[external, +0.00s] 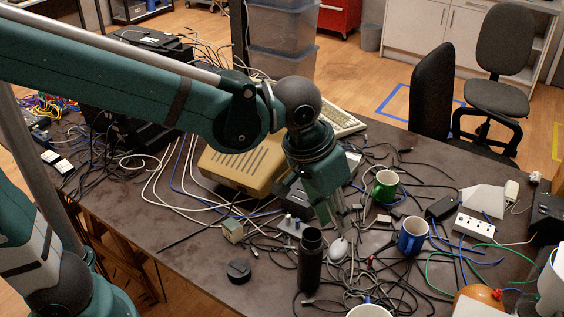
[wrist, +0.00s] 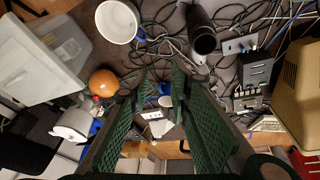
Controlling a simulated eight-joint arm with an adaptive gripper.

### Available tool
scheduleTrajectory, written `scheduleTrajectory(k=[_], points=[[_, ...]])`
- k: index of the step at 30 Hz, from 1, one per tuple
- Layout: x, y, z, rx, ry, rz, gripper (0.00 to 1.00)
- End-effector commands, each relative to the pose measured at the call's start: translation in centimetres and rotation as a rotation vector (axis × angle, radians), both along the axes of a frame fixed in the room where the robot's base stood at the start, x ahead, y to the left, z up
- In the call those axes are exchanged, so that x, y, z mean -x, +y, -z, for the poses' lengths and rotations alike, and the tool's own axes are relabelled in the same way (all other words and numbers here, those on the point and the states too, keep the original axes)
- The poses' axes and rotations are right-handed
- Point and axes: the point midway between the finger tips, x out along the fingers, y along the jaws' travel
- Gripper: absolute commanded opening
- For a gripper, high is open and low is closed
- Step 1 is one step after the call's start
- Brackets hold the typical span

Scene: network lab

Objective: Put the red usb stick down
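My gripper (external: 341,236) points down over the cluttered table, just above a white mouse-like object (external: 340,249). In the wrist view its two green fingers (wrist: 164,80) stand apart, with a gap between them. I see nothing clearly held in the gap. A small red item (external: 371,260) lies among the cables just right of the gripper in the external view; it may be the red usb stick, but it is too small to be sure. Another small red spot (external: 497,293) shows beside the orange ball. No usb stick can be made out in the wrist view.
A black bottle (external: 311,262) stands close to the gripper, left of it. A green mug (external: 385,187) and a blue mug (external: 412,236) stand to the right. A white cup (wrist: 117,21) and orange ball (wrist: 103,82) are near the front. Loose cables cover the table; bare tabletop (external: 195,266) shows at left.

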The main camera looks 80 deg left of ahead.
Motion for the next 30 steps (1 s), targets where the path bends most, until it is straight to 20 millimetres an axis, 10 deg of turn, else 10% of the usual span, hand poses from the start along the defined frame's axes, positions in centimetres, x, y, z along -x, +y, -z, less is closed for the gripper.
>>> scheduleTrajectory(k=[30], points=[[14.0,-4.4,-2.4,-0.114,-0.235,0.284,0.21]])
